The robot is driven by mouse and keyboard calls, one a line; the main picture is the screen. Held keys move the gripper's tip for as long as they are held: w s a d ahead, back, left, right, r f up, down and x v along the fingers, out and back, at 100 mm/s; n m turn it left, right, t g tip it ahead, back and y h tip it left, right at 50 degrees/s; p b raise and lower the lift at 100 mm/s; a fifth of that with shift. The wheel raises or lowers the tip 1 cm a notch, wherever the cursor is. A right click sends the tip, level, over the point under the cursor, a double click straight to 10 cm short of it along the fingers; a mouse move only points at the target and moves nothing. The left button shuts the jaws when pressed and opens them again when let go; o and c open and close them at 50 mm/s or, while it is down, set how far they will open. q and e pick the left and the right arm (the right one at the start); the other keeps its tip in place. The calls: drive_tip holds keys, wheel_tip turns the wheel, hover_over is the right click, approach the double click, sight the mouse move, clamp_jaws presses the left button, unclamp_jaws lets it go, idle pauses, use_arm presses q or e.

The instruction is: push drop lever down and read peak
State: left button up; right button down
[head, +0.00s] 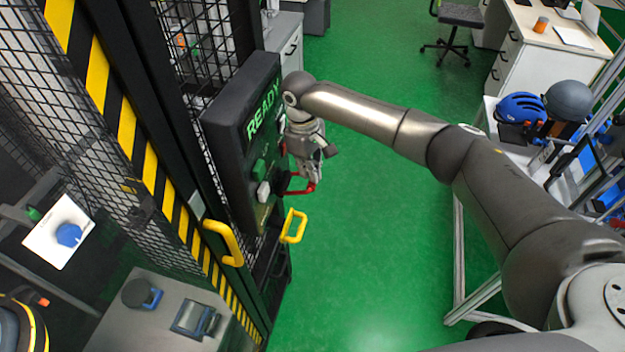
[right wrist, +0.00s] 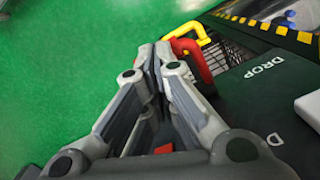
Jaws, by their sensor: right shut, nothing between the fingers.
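The red drop lever (head: 300,188) sticks out from the lower part of the dark control box (head: 240,105), whose display reads READY (head: 264,110) in green. In the right wrist view the red lever (right wrist: 193,58) is a bent bar beside the DROP label (right wrist: 264,72). My right gripper (head: 316,172) is shut and empty, close to the lever. In the right wrist view its fingertips (right wrist: 156,52) are together, just left of the lever; I cannot tell whether they touch it. My left gripper is not in view. No peak value is readable.
A yellow handle (head: 294,226) hangs below the lever, and another yellow handle (head: 224,242) is on the striped mesh door. At right, a bench holds a blue helmet (head: 520,107) and a grey helmet (head: 569,100). Green floor (head: 380,250) is clear between.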

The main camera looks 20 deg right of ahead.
sight(310, 182)
drive_tip(key=shift+f, duration=0.35)
wheel_tip(310, 182, down, 3)
drive_tip(key=shift+b, duration=0.6)
drive_tip(key=shift+f, duration=0.35)
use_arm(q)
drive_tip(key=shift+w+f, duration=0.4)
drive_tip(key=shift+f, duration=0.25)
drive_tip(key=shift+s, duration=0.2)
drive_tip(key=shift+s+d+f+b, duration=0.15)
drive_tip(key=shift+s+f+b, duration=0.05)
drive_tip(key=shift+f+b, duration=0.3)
use_arm(e)
drive_tip(key=shift+w+a+r, duration=0.35)
drive_tip(key=shift+w+a, duration=0.05)
drive_tip(key=shift+w, duration=0.15)
drive_tip(key=shift+w+a+r, duration=0.35)
drive_tip(key=shift+w+a, duration=0.05)
drive_tip(key=shift+w, duration=0.1)
